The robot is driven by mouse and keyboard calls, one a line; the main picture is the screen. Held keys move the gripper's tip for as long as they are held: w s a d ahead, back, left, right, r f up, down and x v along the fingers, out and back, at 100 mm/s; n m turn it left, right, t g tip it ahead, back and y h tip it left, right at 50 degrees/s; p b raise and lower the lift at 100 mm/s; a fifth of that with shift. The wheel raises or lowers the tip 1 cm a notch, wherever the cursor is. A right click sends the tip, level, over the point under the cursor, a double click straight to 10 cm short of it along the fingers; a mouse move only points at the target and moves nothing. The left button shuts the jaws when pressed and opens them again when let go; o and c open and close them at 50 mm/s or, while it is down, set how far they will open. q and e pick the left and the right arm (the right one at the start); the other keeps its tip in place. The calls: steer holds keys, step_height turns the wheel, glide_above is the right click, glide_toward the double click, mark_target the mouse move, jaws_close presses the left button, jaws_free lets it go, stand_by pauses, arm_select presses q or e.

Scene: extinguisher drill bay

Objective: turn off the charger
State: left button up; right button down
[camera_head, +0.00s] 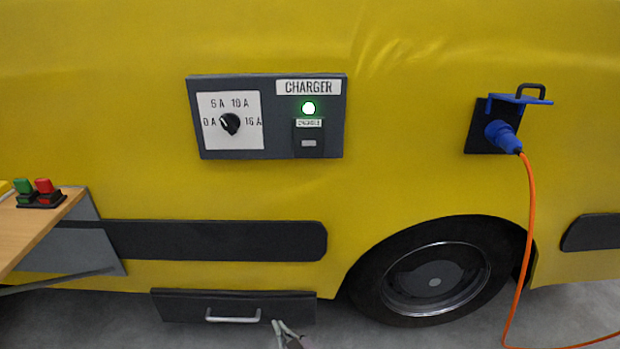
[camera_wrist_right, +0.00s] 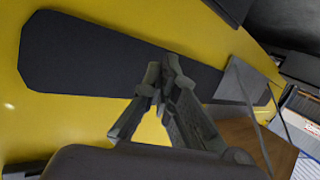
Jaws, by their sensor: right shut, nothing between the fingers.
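The charger panel (camera_head: 266,146) is a dark grey box on the yellow vehicle side in the head view. Its dial knob (camera_head: 230,124) is black on a white plate marked 0 A, 6 A, 10 A and 16 A; its pointer seems turned to the upper left. A green lamp (camera_head: 308,108) glows under the CHARGER label, above a small dark switch (camera_head: 308,143). My right gripper (camera_head: 278,325) is at the bottom of the head view, well below the panel; it is shut and empty. It also shows in the right wrist view (camera_wrist_right: 162,75). My left gripper is out of view.
A blue plug (camera_head: 503,136) with an orange cable (camera_head: 525,230) sits in a socket at right. A wheel (camera_head: 432,280) is below. A drawer with a handle (camera_head: 232,317) is beside my right gripper. A wooden table (camera_head: 30,228) with green and red buttons (camera_head: 40,190) stands at left.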

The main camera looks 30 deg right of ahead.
mark_target(309, 143)
steer(key=w+d+r+m+t+h+b, duration=0.1)
steer(key=w+d+r+t+b, duration=0.1)
steer(key=w+r, duration=0.3)
steer(key=w+d+r+t+h+b, duration=0.1)
steer(key=w+r+t, duration=0.15)
steer(key=r, duration=0.55)
arm_select(q)
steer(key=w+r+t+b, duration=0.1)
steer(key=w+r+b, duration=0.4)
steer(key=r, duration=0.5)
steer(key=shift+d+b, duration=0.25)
steer(key=shift+b, duration=0.45)
arm_select(e)
steer(key=s+d+r+m+t+h, duration=0.1)
steer(key=r+h, duration=0.3)
steer(key=r, duration=0.4)
steer(key=s+d+r+m+t+h, duration=0.2)
steer(key=d+r+m+h, duration=0.1)
steer(key=r, duration=0.5)
steer(key=s+d+r+m+t+h, duration=0.1)
steer(key=s+d+r+m+h, duration=0.1)
steer(key=r, duration=0.6)
steer(key=d+h, duration=0.1)
steer(key=h, duration=0.1)
steer(key=shift+d+m+t+h, duration=0.3)
steer(key=shift+m+t+h, duration=0.05)
steer(key=shift+m+h, duration=0.05)
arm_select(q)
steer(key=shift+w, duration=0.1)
